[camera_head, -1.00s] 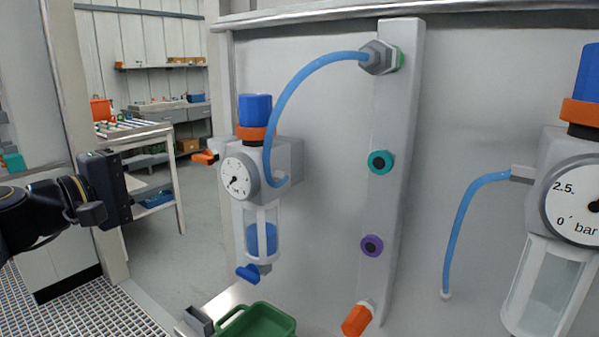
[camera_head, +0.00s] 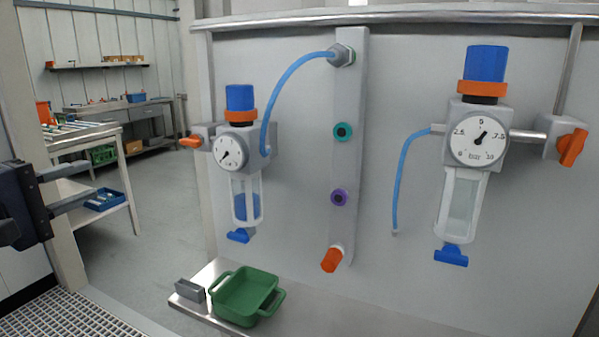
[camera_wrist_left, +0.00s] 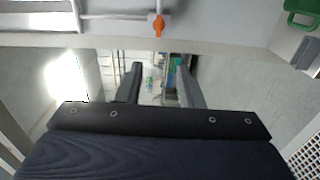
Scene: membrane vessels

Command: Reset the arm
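My left gripper (camera_head: 82,188) is at the left edge of the head view, with its two grey fingers apart and nothing between them. In the left wrist view its fingers (camera_wrist_left: 160,84) are also spread and empty. It is in free air, well left of the panel (camera_head: 300,190) and apart from it. My right gripper is not in view.
The panel carries a left regulator (camera_head: 240,150), a right regulator (camera_head: 478,140) and a manifold bar (camera_head: 347,100). A blue hose links the left regulator to the bar; the right hose (camera_head: 402,185) hangs with a free end. A green tray (camera_head: 246,295) sits on a ledge below.

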